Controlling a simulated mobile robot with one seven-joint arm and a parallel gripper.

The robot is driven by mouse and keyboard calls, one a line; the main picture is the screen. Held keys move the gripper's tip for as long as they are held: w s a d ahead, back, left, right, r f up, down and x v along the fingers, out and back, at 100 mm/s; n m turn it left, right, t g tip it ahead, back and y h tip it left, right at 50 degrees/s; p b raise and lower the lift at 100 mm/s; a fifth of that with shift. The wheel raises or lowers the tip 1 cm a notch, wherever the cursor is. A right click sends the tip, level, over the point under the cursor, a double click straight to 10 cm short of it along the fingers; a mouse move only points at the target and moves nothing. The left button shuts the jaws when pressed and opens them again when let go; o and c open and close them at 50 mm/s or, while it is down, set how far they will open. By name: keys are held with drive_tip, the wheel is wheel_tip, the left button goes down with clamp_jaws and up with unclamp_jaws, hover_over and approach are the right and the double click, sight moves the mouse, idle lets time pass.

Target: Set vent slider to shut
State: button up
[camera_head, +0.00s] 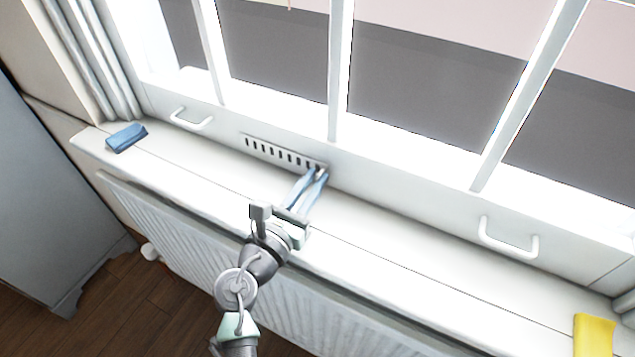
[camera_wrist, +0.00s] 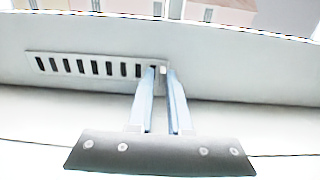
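The vent (camera_head: 285,152) is a pale strip with a row of dark slots, set low in the window frame above the sill. It also shows in the wrist view (camera_wrist: 90,66). A small white slider knob (camera_wrist: 163,71) shows at the vent's right end. My gripper (camera_head: 317,172) reaches over the sill to that end. Its two blue fingers (camera_wrist: 161,72) stand a little apart, with the knob between or just beyond their tips. I see no clear contact with it. The fingers hide part of the vent's right end.
Two white handles (camera_head: 191,121) (camera_head: 508,240) stick out of the window frame on either side of the vent. A blue block (camera_head: 126,138) lies at the sill's left end, and a yellow object (camera_head: 593,335) at the right. A radiator (camera_head: 190,252) stands below the sill (camera_head: 400,262).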

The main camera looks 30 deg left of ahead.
drive_tip(key=o, duration=0.3)
drive_tip(key=shift+a, duration=0.2)
drive_tip(key=shift+d, duration=0.1)
drive_tip(key=s, duration=1.3)
drive_tip(key=shift+a, duration=0.2)
drive_tip(key=w+d+r+m+t+p, duration=0.1)
drive_tip(key=w+d+r+m+p, duration=0.2)
drive_tip(key=r+m, duration=0.55)
drive_tip(key=w+d+r+m+t+h+p, duration=0.1)
drive_tip(key=w+d+r+m, duration=0.4)
drive_tip(key=r, duration=0.7)
drive_tip(key=w+d+r+m+p, duration=0.2)
drive_tip(key=w+r+m+p, duration=0.15)
drive_tip(key=r+m, duration=0.55)
drive_tip(key=s+d+r+m+t+p, duration=0.1)
drive_tip(key=s+d+r+m+t, duration=0.1)
drive_tip(key=r, duration=0.8)
drive_tip(key=s+d+r+m+t+y+p, duration=0.1)
drive_tip(key=s+d+r+m+t, duration=0.2)
drive_tip(key=r, duration=0.7)
drive_tip(key=s+d+r+m+t+p, duration=0.1)
drive_tip(key=s+d+r+m+t, duration=0.1)
drive_tip(key=s+d+r+m, duration=0.3)
drive_tip(key=shift+s+r+m+y, duration=0.15)
drive_tip(key=shift+r+m, duration=0.65)
drive_tip(key=shift+r, duration=0.6)
drive_tip(key=shift+s+r+m+y, duration=0.15)
drive_tip(key=shift+r+m, duration=0.6)
drive_tip(key=shift+r, duration=0.65)
